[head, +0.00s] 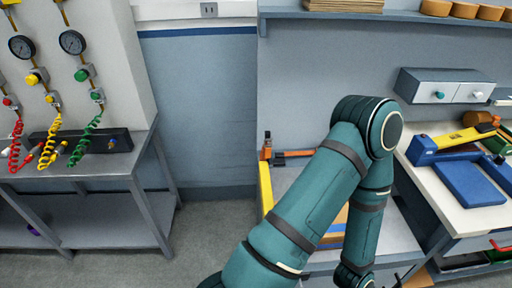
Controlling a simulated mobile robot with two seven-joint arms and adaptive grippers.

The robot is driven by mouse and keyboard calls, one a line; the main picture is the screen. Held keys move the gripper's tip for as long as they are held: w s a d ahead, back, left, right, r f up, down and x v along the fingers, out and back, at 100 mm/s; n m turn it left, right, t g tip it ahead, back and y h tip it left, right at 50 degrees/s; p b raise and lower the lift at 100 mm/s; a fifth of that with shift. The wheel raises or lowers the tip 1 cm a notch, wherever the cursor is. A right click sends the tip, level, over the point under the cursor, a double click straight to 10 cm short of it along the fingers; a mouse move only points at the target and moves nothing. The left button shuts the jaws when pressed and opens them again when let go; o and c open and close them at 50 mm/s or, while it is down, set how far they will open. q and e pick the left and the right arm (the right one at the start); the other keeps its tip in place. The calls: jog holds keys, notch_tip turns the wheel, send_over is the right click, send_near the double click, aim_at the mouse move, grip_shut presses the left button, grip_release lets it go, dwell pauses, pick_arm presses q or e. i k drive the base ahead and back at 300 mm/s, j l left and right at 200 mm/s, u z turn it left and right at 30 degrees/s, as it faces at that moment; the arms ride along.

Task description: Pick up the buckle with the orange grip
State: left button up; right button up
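I cannot clearly make out a buckle with an orange grip. A small orange-and-dark fitting (266,148) stands at the back left of the middle bench, with an orange bar (294,154) running right from it behind my arm. Whether it is the buckle, I cannot tell. One of my teal arms rises from the bottom middle, bends at the top and drops again, hiding much of that bench. Neither gripper shows clearly in the view.
A metal table (75,180) with gauges above and red, yellow and green coiled hoses stands left. A white workbench (455,215) at right carries a blue-and-yellow device (468,180). Grey floor lies open between the left table and middle bench.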

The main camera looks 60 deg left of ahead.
aim_at(268, 149)
jog(key=k+j, duration=0.15)
jog(key=j, duration=0.2)
jog(key=k+j, duration=0.2)
jog(key=j, duration=0.15)
jog(key=k+j, duration=0.15)
jog(key=j, duration=0.2)
jog(key=k+j, duration=0.15)
jog(key=j, duration=0.2)
jog(key=k+j, duration=0.15)
jog(key=j, duration=0.2)
